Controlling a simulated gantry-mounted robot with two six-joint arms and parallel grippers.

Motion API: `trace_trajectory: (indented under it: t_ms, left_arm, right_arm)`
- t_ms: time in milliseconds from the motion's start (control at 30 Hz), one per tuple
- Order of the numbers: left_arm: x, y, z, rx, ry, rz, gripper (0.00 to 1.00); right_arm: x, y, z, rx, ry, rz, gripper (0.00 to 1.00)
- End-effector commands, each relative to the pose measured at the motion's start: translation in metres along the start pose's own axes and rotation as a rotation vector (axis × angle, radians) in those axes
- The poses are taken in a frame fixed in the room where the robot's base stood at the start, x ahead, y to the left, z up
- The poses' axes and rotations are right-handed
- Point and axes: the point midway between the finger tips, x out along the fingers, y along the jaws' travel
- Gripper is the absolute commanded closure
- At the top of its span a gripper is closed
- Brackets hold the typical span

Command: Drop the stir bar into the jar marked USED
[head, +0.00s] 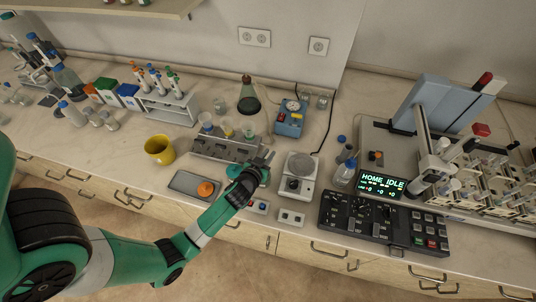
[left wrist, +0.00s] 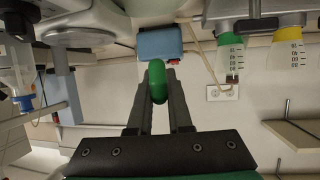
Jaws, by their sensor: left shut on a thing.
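My left gripper (head: 265,158) reaches in over the bench, just left of the stirrer hotplate (head: 300,165) and in front of a row of beakers. In the left wrist view its fingers (left wrist: 157,100) are shut on a green, rounded stir bar (left wrist: 157,80), which sticks out past the fingertips. In the head view the stir bar is too small to make out. No label reading USED is legible in either view, so I cannot tell which container is that jar. My right gripper is not in view.
Beakers with blue (head: 206,122), yellow (head: 227,127) and green (head: 249,130) liquid stand behind the gripper. A flask (head: 249,103) and a blue device (head: 290,118) stand farther back. A yellow mug (head: 160,150) is left, a control panel (head: 370,215) right.

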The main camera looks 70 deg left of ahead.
Motion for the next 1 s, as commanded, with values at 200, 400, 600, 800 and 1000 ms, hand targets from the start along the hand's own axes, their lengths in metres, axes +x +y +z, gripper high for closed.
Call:
trace_trajectory:
  t_ms: [200,400,600,800,1000]
  left_arm:
    - [0.0,0.0,-0.001,0.0,0.0,0.0,0.66]
    - [0.0,0.0,-0.001,0.0,0.0,0.0,0.48]
    - [-0.001,0.0,-0.001,0.0,0.0,0.0,0.48]
    - [-0.026,0.001,-0.001,0.001,-0.001,0.003,0.48]
    - [-0.075,0.001,0.0,0.001,-0.001,0.004,0.48]
  right_arm:
    - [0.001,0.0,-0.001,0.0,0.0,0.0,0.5]
    - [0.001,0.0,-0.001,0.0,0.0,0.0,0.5]
    - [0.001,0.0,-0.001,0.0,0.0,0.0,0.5]
    - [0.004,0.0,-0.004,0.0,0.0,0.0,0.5]
    - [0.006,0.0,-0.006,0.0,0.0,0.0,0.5]
